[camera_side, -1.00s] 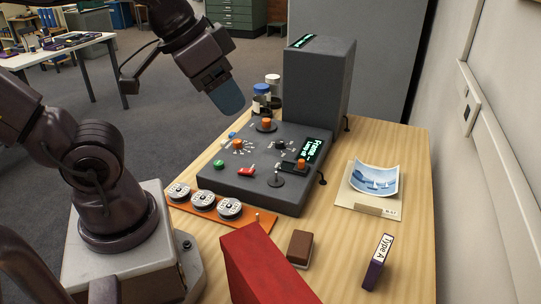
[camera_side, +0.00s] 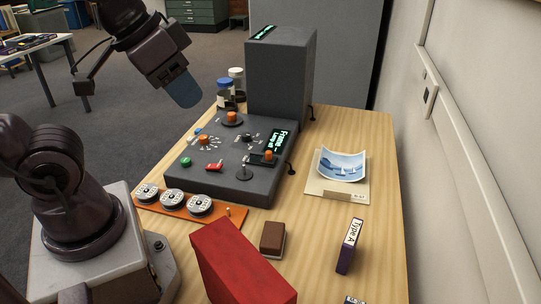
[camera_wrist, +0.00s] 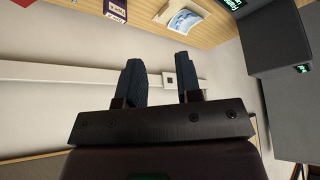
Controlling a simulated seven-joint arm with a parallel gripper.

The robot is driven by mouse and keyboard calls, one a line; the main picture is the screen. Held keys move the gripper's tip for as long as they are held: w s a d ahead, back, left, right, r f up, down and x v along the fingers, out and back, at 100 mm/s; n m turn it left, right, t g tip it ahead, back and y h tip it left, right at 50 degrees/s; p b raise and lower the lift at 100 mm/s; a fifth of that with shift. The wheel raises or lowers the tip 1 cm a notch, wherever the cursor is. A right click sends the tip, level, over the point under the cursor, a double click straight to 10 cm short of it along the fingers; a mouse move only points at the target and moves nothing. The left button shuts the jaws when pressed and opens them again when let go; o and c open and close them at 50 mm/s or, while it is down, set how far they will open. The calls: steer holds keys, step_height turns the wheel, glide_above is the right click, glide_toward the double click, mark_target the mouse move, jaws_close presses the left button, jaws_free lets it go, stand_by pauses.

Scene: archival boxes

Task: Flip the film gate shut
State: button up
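A dark grey control panel (camera_side: 200,180) lies on the wooden table. An orange-topped piece (camera_side: 268,155) sits on a black mount beside the display. I cannot tell which part is the film gate, or whether it is open. My gripper (camera_side: 184,92) hangs in the air behind and left of the panel, touching nothing. In the wrist view its two blue fingers (camera_wrist: 158,62) are apart with nothing between them.
A tall grey box (camera_side: 280,75) stands behind the panel, with small bottles (camera_side: 225,92) beside it. An orange tray of reels (camera_side: 218,218), a red box (camera_side: 235,262), a brown block (camera_side: 272,237), a Type A box (camera_side: 349,246) and a picture (camera_side: 342,166) occupy the table.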

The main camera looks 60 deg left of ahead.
steer(key=shift+w+f, duration=0.1)
steer(key=shift+f, duration=0.3)
steer(key=c, duration=0.3)
steer(key=w+f+g, duration=0.1)
steer(key=w+f, duration=0.1)
steer(key=w, duration=0.2)
steer(key=w+a+f+m+g, duration=0.1)
steer(key=w+f+g, duration=0.1)
steer(key=w, duration=0.3)
steer(key=w+a+f+g, duration=0.1)
steer(key=w+f+g, duration=0.1)
steer(key=w, duration=0.2)
steer(key=shift+w+f+m+y, duration=0.15)
steer(key=shift+m+y, duration=0.25)
jaws_close()
steer(key=w+a+f+m+g+y, duration=0.1)
steer(key=w+a+f+m, duration=0.1)
steer(key=w+f+m, duration=0.2)
steer(key=w+a+f+m+g+y, duration=0.1)
steer(key=w+f+m, duration=0.4)
steer(key=w, duration=0.6)
steer(key=shift+w+a+f+g+y, duration=0.15)
steer(key=shift+a+f+g+y, duration=0.35)
steer(key=shift+a+f, duration=0.4)
